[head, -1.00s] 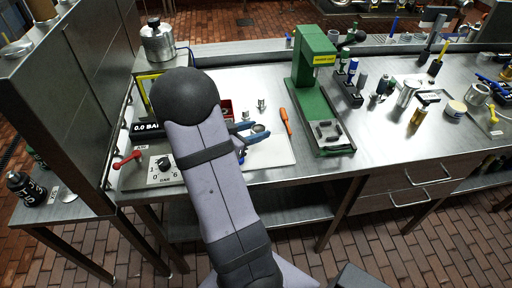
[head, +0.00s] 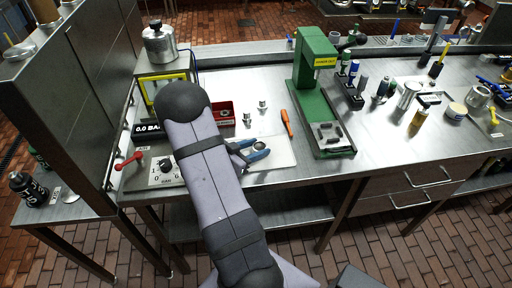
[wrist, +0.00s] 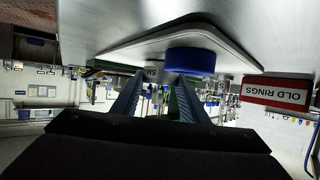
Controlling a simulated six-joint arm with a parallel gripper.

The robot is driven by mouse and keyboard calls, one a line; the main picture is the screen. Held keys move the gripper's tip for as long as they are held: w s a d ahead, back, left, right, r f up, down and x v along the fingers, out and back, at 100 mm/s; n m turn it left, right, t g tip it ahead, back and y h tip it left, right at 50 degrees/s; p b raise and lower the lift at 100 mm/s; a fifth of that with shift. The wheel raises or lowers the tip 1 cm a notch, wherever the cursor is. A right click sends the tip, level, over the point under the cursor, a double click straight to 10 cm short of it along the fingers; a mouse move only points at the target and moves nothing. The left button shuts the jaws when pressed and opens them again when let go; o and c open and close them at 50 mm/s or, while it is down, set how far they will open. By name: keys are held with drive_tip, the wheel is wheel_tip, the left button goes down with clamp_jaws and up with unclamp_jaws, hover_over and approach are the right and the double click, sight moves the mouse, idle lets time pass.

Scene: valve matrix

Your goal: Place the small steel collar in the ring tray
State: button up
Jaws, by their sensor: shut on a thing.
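My gripper (head: 250,154) is over the pale board (head: 284,149) on the bench. In the head view its blue jaws are around a round grey piece (head: 259,146), which looks like the small steel collar. The wrist view shows both fingers of my gripper (wrist: 160,77), but the held piece is not clear there. A blue round thing (wrist: 190,60) is against the board close to the right fingertip in that view. A red tray (head: 223,113) lies behind the gripper, partly hidden by my arm. Its label reads OLD RINGS in the wrist view (wrist: 275,95).
Two small steel fittings (head: 246,119) (head: 262,105) stand behind the board. An orange-handled tool (head: 286,123) lies to their right, beside a green press (head: 318,90). The board's right part is clear.

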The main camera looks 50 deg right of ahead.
drive_tip(key=shift+f, duration=0.1)
drive_tip(key=o, duration=1.3)
drive_tip(key=shift+c, duration=0.2)
drive_tip(key=b+v, duration=0.1)
drive_tip(key=v, duration=1.1)
drive_tip(key=shift+b, duration=0.3)
